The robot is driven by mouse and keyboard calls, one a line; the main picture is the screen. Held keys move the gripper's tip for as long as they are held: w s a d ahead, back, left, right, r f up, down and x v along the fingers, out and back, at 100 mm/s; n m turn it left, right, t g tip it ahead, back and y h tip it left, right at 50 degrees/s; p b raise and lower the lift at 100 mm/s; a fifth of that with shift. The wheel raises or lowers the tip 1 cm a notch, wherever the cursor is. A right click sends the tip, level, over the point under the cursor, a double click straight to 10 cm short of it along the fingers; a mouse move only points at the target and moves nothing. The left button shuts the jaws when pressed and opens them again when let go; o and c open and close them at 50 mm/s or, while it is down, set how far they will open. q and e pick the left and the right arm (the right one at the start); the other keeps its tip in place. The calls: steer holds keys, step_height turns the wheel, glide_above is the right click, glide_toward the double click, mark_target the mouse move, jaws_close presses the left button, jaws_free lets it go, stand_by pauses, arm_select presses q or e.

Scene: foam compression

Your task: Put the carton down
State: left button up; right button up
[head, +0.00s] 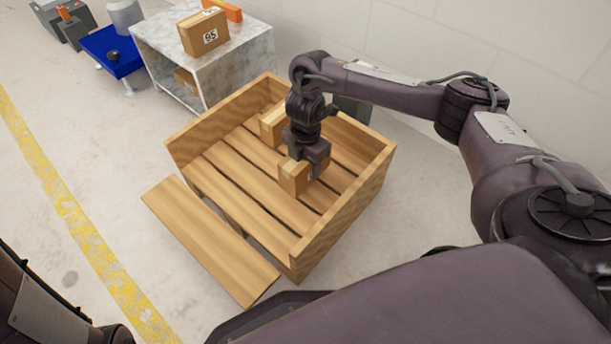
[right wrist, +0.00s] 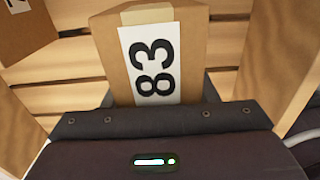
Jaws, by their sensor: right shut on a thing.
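My right gripper (head: 306,160) is inside the wooden crate (head: 345,215), shut on a small brown carton (head: 291,178). In the right wrist view this carton (right wrist: 193,60) shows a white label reading 83. Whether the carton touches the crate floor or hangs just above it I cannot tell. A second carton (head: 272,122) stands in the crate, behind and to the left of the held one; part of it also shows in the right wrist view (right wrist: 25,35). Of my left arm only a part shows at the lower left; its gripper is out of view.
The crate's slatted floor is bare at the front and left, and its front-left side panel (head: 210,240) lies folded outward. A marble-topped stand (head: 245,48) behind holds a carton labelled 95 (head: 204,34). A blue cart (head: 112,58) stands farther left. A yellow line (head: 75,220) crosses the floor.

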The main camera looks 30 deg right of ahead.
step_height(320, 180, down, 4)
steer(key=b, duration=0.3)
steer(key=shift+f, duration=0.15)
steer(key=shift+r, duration=0.2)
steer(key=shift+f, duration=0.15)
steer(key=o, duration=1.3)
steer(key=shift+o, duration=0.2)
